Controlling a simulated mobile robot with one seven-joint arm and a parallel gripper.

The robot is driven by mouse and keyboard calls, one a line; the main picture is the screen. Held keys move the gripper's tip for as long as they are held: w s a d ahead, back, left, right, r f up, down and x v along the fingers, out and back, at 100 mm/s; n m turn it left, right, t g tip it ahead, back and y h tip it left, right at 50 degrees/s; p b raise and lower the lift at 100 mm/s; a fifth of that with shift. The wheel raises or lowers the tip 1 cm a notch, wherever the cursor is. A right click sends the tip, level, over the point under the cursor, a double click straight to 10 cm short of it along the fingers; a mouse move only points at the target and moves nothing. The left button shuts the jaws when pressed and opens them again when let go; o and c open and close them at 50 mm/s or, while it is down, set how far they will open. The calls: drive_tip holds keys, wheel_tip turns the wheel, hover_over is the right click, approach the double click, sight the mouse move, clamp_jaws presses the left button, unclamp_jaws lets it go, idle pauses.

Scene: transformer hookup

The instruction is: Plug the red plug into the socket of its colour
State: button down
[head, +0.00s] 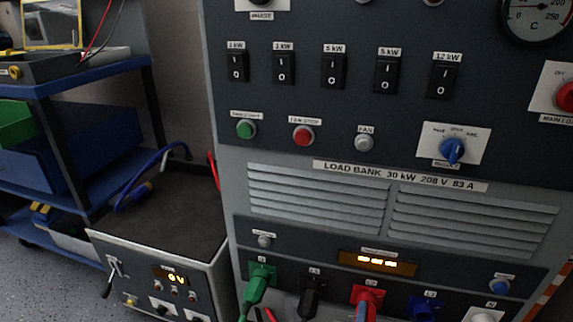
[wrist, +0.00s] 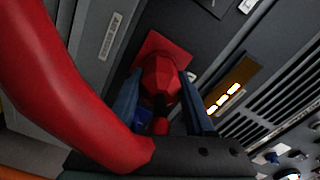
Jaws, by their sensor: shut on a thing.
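The red plug (wrist: 160,82) is held between the two blue-grey fingers of my gripper (wrist: 161,108) in the wrist view. Its front end is at the square red socket (wrist: 150,45) and overlaps it. I cannot tell how deep it sits. In the head view the red socket (head: 368,293) is in the lower row of the load bank. A blue-grey part of my gripper (head: 362,312) shows just below it at the bottom edge. The thick red cable (wrist: 60,85) loops across the left of the wrist view.
In the head view, a green plug (head: 256,287) is left of the red socket, and a black plug (head: 311,296) stands between them. A blue socket (head: 424,308) and a white socket (head: 482,315) are to the right. A grey box (head: 165,285) reading 0V and a blue-shelved cart (head: 85,75) stand left.

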drive_tip(key=shift+c, duration=0.9)
unclamp_jaws()
drive_tip(key=shift+p+v, duration=1.35)
drive_tip(key=shift+v, duration=0.85)
drive_tip(key=shift+s+a, duration=0.1)
drive_tip(key=shift+s, duration=0.2)
drive_tip(key=shift+s, duration=0.1)
drive_tip(key=p+v, duration=0.4)
drive_tip(key=v, duration=0.8)
drive_tip(key=shift+s+p, duration=0.35)
drive_tip(key=shift+w+a+r, duration=0.1)
drive_tip(key=shift+a, duration=0.05)
